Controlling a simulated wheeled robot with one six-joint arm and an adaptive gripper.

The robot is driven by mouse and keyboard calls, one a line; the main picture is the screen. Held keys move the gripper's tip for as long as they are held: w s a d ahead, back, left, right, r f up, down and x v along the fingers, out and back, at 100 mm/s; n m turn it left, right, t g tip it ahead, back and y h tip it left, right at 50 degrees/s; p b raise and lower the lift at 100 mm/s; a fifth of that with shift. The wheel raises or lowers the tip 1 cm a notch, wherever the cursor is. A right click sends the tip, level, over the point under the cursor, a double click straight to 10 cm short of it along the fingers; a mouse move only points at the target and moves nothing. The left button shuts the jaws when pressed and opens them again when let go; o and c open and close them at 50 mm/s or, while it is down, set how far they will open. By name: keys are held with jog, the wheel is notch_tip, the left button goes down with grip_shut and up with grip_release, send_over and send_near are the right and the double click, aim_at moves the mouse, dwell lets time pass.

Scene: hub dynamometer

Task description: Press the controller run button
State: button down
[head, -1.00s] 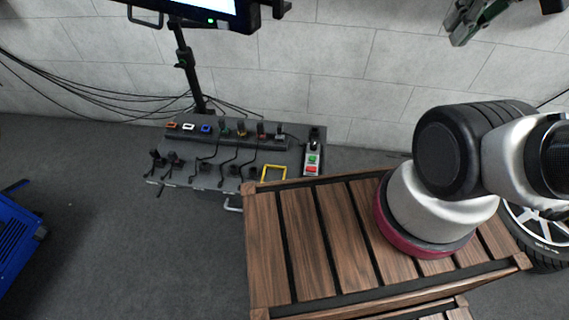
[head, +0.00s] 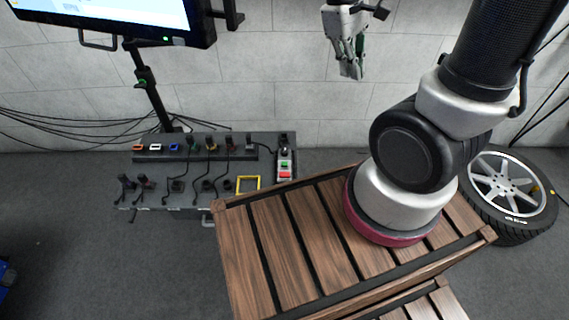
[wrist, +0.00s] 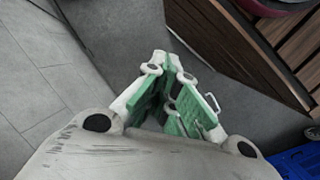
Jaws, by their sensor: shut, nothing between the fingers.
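The wrist view shows the fingers (wrist: 172,95) over grey floor and wall, and the controller is not in that view.
The console (head: 165,198) carries several levers, cables, coloured connectors and a yellow frame (head: 248,184). A monitor (head: 120,18) on a black stand is at upper left. A wheel (head: 507,190) stands at right. A blue object (wrist: 298,160) shows in the wrist view.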

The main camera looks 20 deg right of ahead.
jog(key=w+a+f+n+g+h, duration=0.15)
jog(key=w+f+n+h, duration=0.25)
jog(key=f, duration=0.6)
jog(key=n+t+h, duration=0.2)
jog(key=n+t, duration=0.2)
jog(key=t, duration=0.2)
send_over(286, 165)
notch_tip(286, 165, down, 22)
jog(key=shift+r, duration=0.1)
jog(key=shift+f, duration=4.4)
